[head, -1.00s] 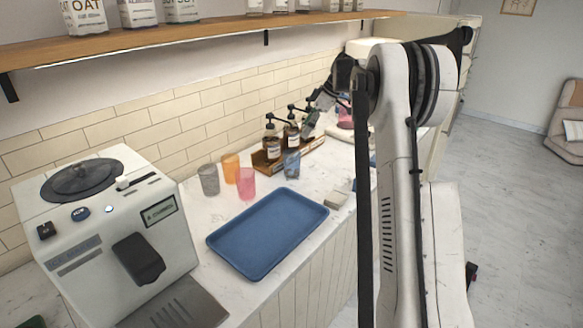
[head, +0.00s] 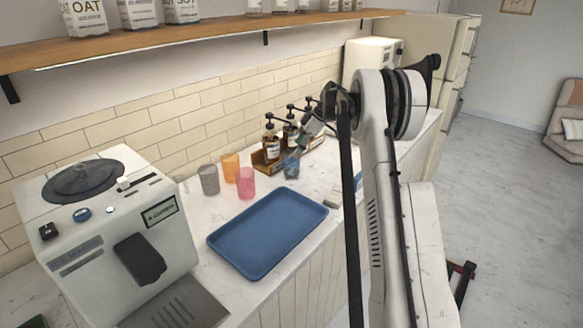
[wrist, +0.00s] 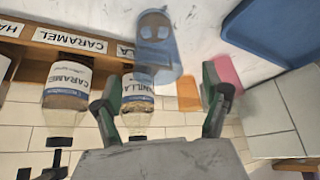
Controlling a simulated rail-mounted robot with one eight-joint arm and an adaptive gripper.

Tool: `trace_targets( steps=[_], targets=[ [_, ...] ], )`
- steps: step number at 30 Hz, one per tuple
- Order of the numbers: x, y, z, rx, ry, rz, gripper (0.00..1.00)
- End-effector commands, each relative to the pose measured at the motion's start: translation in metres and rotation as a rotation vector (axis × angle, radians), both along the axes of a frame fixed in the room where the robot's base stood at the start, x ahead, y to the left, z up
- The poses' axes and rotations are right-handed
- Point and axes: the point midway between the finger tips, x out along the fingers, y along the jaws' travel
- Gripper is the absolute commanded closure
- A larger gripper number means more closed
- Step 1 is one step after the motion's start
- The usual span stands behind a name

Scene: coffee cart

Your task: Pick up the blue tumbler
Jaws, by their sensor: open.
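The blue tumbler (head: 291,169) stands upright on the white counter in front of the syrup rack. In the head view my gripper (head: 301,148) is just above and beside it and hides part of it. In the wrist view the see-through blue tumbler (wrist: 157,40) shows at top centre, beyond and roughly between the fingertips. My gripper (wrist: 162,92) is open, with its green-lined fingers apart and nothing held between them.
Grey (head: 209,180), orange (head: 230,167) and pink (head: 246,184) tumblers stand left of the blue one. A blue tray (head: 268,235) lies in front. A wooden syrup rack with caramel (wrist: 66,90) and vanilla (wrist: 137,98) bottles stands close behind.

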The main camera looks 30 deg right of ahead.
Motion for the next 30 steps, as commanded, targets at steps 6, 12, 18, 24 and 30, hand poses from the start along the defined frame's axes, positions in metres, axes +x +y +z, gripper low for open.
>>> trace_targets(
  steps=[6,12,18,24,30],
  targets=[
    [0.011,0.010,-0.019,0.000,0.000,0.001,0.22],
    [0.018,0.019,-0.040,-0.001,-0.001,0.000,0.22],
    [0.018,0.019,-0.041,-0.001,-0.001,0.000,0.22],
    [0.018,0.019,-0.041,0.000,0.000,0.000,0.46],
    [0.018,0.019,-0.041,0.000,0.000,0.000,0.72]
  ],
)
